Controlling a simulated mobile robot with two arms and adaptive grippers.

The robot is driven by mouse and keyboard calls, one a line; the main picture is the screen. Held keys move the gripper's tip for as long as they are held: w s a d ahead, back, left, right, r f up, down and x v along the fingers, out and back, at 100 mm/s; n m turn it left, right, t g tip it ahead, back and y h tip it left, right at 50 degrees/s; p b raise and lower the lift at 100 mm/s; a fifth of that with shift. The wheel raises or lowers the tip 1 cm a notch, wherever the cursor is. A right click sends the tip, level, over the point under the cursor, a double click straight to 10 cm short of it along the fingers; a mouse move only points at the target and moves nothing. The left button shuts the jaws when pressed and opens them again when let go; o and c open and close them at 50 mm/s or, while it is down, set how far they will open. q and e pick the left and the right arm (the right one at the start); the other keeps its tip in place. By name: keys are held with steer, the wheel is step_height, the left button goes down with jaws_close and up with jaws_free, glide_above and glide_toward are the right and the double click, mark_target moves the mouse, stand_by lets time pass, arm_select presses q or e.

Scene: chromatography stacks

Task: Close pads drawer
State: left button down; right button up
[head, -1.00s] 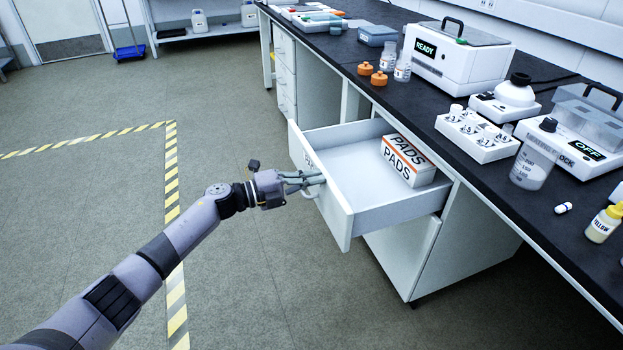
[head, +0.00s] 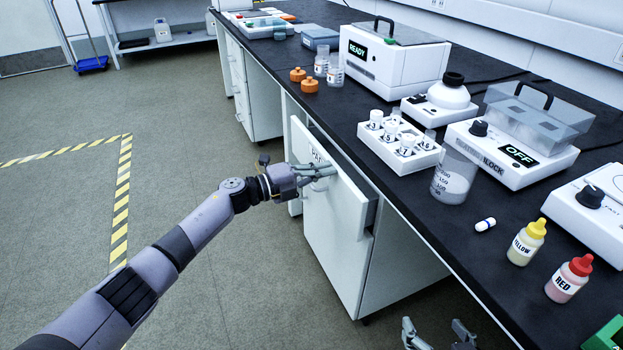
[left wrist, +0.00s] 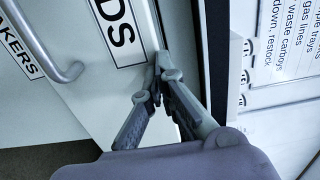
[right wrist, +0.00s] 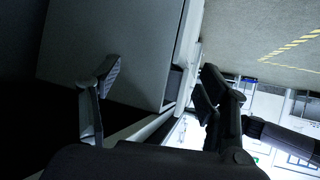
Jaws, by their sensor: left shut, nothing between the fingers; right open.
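The white pads drawer (head: 350,208) sits under the bench with its front standing slightly out from the cabinet. A narrow dark gap shows behind its right edge, and its inside is hidden from the head view. My left gripper (head: 322,171) is shut and empty, with its fingertips against or very near the drawer front. In the left wrist view its fingertips (left wrist: 157,80) meet the front's edge beside the black-lettered label (left wrist: 120,28). My right gripper (head: 438,334) is open and empty, low at the bench's near side; its spread fingers also show in the right wrist view (right wrist: 157,85).
The black bench top (head: 400,225) above holds a vial rack (head: 400,147), a beaker (head: 455,178), a yellow bottle (head: 526,243) and a red bottle (head: 568,279). A BEAKERS label (left wrist: 18,45) and a curved handle (left wrist: 62,75) are close to my left gripper.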

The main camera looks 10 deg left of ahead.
mark_target(338, 166)
arm_select(q)
steer(key=b+x, duration=0.1)
steer(key=x, duration=0.2)
steer(key=shift+w+d, duration=0.15)
steer(key=shift+d, duration=0.15)
steer(key=shift+w+d, duration=0.1)
steer(key=shift+r, duration=0.2)
arm_select(e)
steer(key=w+a+r+t+y, duration=0.1)
steer(key=w+r+t, duration=0.2)
steer(key=r, duration=0.3)
steer(key=shift+w+a+r+t, duration=0.2)
steer(key=shift+a+r+t, duration=0.2)
steer(key=shift+t, duration=0.3)
